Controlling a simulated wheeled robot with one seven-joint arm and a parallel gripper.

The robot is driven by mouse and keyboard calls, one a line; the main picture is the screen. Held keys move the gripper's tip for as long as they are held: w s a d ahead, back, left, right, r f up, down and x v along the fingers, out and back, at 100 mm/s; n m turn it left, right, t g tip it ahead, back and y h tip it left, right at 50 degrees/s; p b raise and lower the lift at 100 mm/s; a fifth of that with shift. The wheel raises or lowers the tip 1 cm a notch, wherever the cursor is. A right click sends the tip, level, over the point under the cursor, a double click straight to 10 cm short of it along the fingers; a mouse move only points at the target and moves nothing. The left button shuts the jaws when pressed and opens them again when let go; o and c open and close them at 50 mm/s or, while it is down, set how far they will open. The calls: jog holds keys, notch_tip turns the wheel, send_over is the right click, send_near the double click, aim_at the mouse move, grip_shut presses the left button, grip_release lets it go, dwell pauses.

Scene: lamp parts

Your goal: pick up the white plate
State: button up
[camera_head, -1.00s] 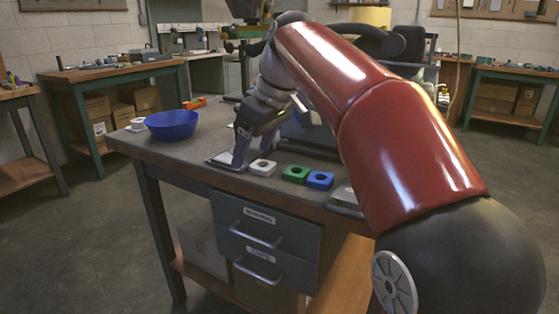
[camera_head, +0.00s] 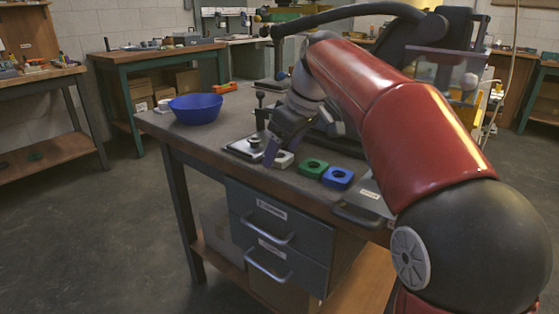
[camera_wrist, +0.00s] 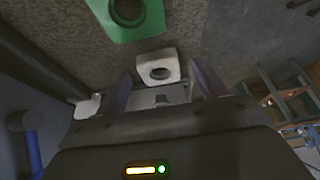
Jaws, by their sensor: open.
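The white plate (camera_head: 284,160) is a small square piece with a round hole, lying on the workbench near its front edge. My gripper (camera_head: 271,156) is low over the bench at the plate and partly covers it in the head view. In the wrist view, my gripper (camera_wrist: 163,76) is open, with one finger on each side of the white plate (camera_wrist: 144,70). The plate shows between the fingertips. Whether the fingers touch it or are level with it, I cannot tell.
A green plate (camera_head: 312,169) and a blue plate (camera_head: 338,179) lie in a row to the right. A blue bowl (camera_head: 196,109) stands on the bench's left. A flat grey base with a knob (camera_head: 254,142) lies just left of the white plate. Drawers hang below the bench.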

jog(key=shift+a+f, duration=0.1)
jog(key=shift+f, duration=0.1)
jog(key=c, duration=1.1)
jog(key=shift+r, duration=0.15)
